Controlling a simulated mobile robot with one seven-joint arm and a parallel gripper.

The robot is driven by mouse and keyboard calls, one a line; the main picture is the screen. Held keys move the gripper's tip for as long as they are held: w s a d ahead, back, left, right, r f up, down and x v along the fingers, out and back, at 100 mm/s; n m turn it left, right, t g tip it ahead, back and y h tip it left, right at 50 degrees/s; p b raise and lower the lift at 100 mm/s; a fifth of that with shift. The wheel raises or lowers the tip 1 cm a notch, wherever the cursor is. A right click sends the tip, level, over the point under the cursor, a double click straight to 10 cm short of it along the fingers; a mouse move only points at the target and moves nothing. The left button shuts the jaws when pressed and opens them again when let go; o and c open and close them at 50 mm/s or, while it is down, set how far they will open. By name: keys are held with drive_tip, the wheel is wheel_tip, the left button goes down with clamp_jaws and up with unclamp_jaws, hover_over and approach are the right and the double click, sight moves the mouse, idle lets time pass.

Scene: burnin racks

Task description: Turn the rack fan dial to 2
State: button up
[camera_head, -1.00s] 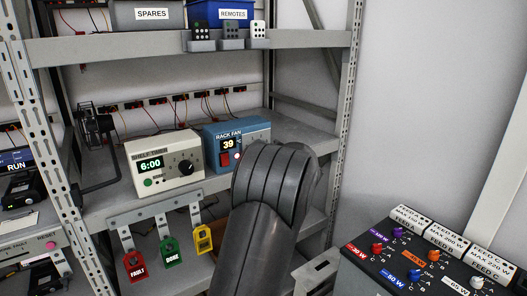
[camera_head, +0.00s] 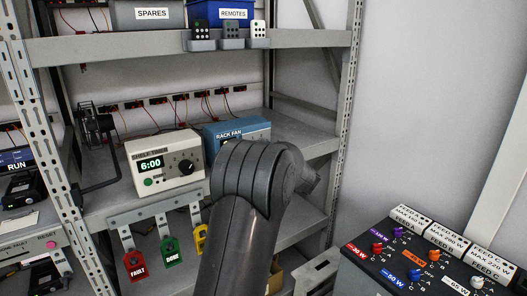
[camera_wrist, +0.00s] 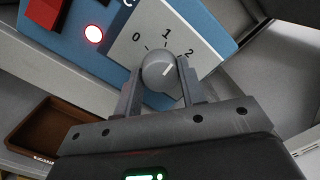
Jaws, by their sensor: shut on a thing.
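The blue rack fan box (camera_head: 235,125) stands on the middle shelf in the head view, with my arm hiding most of its front. In the wrist view its blue front (camera_wrist: 78,38) is close and tilted. Its round grey dial (camera_wrist: 158,71) sits on a light plate (camera_wrist: 150,30) marked 0, 1 and 2. The white line on the dial points up and right, between 1 and 2 and nearer the 2. My gripper (camera_wrist: 159,73) is shut on the dial, one finger on each side. In the head view my gripper is hidden behind my arm.
A white shelf timer (camera_head: 165,163) reading 6:00 stands just left of the fan box. Red (camera_head: 135,265) and green (camera_head: 171,250) tags hang below the shelf front. A red lamp (camera_wrist: 94,34) glows beside the dial plate. A feed panel (camera_head: 420,255) is at lower right.

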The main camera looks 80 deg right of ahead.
drive_tip(key=m, duration=0.6)
drive_tip(key=shift+g+h, duration=0.3)
drive_tip(key=shift+m, duration=0.3)
drive_tip(key=o, duration=1)
drive_tip(key=v, duration=1)
drive_tip(key=shift+s+a, duration=0.3)
drive_tip(key=shift+w+f, duration=0.1)
